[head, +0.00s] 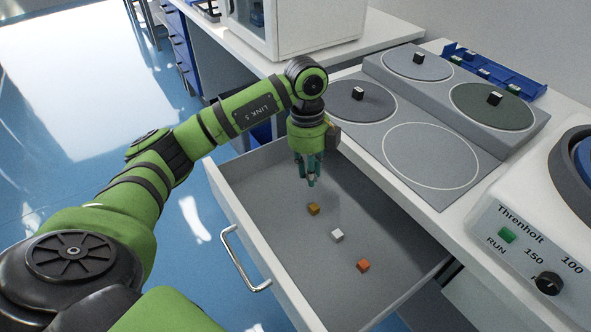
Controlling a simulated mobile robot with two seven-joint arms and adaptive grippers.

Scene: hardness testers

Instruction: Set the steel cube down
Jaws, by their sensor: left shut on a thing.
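My left gripper (309,178) points down over the open drawer (262,215), near its far end. It is shut on the steel cube, which the fingers mostly hide; only a small greyish bit shows between the tips. The tips appear to be above the drawer floor, beyond a brown-gold cube (313,209). A pale silvery-white cube (337,235) and an orange copper-coloured cube (362,265) lie on the drawer floor in a row with it. My right gripper is not in view.
Grey stepped stands with round pads are on the counter at right; three pads hold small dark blocks, and the front pad (432,156) is empty. A blue tray (496,70) lies behind. A machine with a green RUN button (507,235) is at right.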

